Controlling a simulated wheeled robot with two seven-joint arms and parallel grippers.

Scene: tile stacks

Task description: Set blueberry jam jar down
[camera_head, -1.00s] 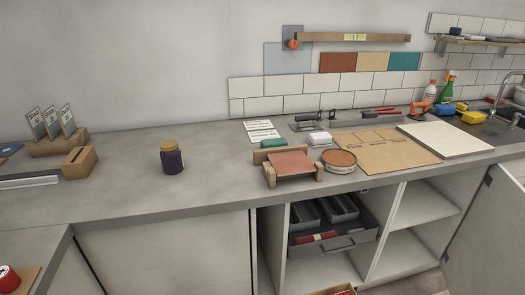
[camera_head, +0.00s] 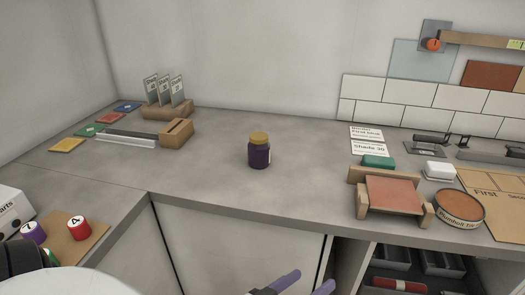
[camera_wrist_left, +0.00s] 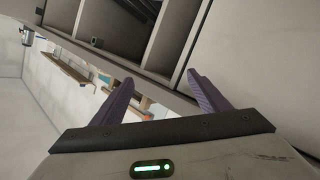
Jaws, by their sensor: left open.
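The blueberry jam jar (camera_head: 259,155) is dark purple with a tan lid. It stands upright on the grey counter (camera_head: 215,185), with nothing touching it. My left gripper (camera_head: 302,284) shows at the bottom edge of the head view, below the counter's front edge and well apart from the jar. In the left wrist view its two purple fingers (camera_wrist_left: 160,100) are spread with nothing between them. My right gripper is in neither view.
A wooden card holder (camera_head: 168,110) and a slotted wooden block (camera_head: 176,132) stand left of the jar. A wooden frame with a reddish tile (camera_head: 394,194) and a round tin (camera_head: 459,207) lie to the right. The counter around the jar is clear.

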